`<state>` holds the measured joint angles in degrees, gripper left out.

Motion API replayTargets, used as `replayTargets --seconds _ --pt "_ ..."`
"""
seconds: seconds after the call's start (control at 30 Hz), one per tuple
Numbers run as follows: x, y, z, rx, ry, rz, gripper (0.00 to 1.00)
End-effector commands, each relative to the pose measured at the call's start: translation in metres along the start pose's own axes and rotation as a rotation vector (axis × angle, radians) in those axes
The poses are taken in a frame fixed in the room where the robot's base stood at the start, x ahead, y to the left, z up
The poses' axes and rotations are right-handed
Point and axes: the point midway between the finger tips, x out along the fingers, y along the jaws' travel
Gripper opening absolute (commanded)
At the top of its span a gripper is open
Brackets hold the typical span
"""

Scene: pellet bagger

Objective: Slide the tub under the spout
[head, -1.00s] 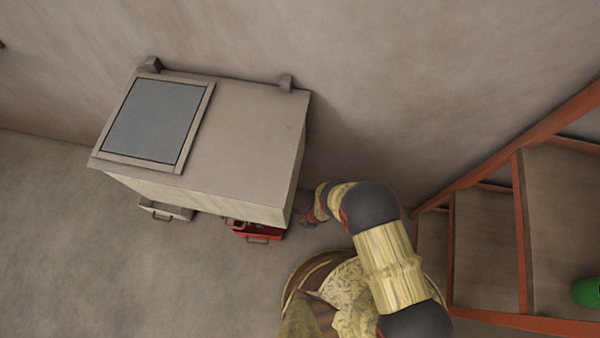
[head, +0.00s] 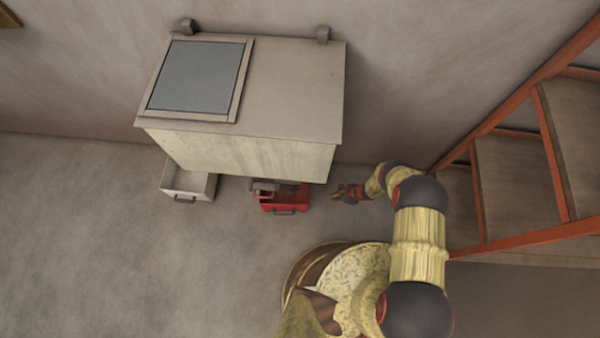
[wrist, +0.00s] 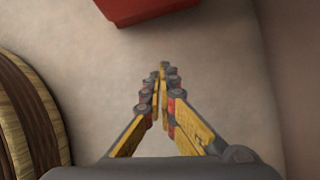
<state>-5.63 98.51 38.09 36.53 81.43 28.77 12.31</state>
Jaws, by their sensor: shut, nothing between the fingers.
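A red tub (head: 287,207) with a front handle sits on the floor, partly under the right part of the hopper box (head: 240,155). A grey fitting (head: 264,187), perhaps the spout, shows below the hopper over the tub's left part; the hopper hides the rest. A pale tub (head: 187,185) sits on the floor to the left, also partly under the hopper. My gripper (head: 338,194) is to the right of the red tub, apart from it. In the wrist view my gripper (wrist: 163,70) is shut and empty, with the red tub (wrist: 147,10) at the top edge.
The wall (head: 80,80) stands behind the hopper. A red-framed rack with brown shelves (head: 500,190) stands on the right. The floor (head: 80,240) in front and to the left is clear.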

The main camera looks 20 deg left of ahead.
Motion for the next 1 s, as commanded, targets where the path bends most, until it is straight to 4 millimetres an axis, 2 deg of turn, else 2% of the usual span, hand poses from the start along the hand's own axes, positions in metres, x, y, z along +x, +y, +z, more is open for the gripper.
replayTargets --seconds 0.17,0.27,0.37,0.8,1.0 --pt "-0.001 0.008 0.012 -0.042 -0.039 0.039 0.0" --pt "0.006 0.01 0.013 -0.039 -0.045 0.042 0.0" --pt "0.02 0.01 0.013 -0.038 -0.045 0.042 0.0" --pt "0.105 0.014 0.016 -0.039 -0.044 0.041 0.0" --pt "0.113 0.014 0.043 -0.039 -0.044 0.04 0.0"
